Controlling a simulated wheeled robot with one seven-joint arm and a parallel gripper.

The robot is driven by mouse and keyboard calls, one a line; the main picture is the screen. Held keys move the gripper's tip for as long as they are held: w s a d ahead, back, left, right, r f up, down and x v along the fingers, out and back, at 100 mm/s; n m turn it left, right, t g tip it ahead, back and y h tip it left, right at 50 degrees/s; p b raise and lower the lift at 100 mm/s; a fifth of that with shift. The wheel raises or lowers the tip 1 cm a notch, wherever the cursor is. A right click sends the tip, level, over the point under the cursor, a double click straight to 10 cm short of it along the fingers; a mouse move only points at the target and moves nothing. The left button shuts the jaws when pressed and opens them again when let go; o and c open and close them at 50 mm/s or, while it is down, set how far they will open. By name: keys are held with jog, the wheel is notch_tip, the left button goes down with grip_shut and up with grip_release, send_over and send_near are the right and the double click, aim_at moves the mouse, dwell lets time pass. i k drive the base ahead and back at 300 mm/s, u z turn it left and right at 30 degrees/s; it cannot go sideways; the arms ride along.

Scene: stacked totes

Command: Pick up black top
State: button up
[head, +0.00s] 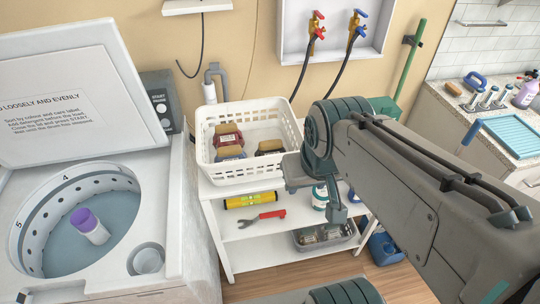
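I cannot pick out a black top for certain. A white basket (225,176) stands on the white shelf unit and holds a few small items. My gripper (338,212) points down in front of the shelf, apart from the basket items. Its fingers are mostly hidden, so its opening is unclear.
An open washer (190,235) at left holds a purple-capped bottle (90,226). A counter (450,125) with a sink area stands at right.

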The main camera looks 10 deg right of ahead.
aim_at(272, 146)
jog(key=u, duration=0.55)
jog(key=k, duration=1.3)
jog(key=z, duration=0.15)
jog(key=i, duration=1.7)
jog(key=u, duration=0.65)
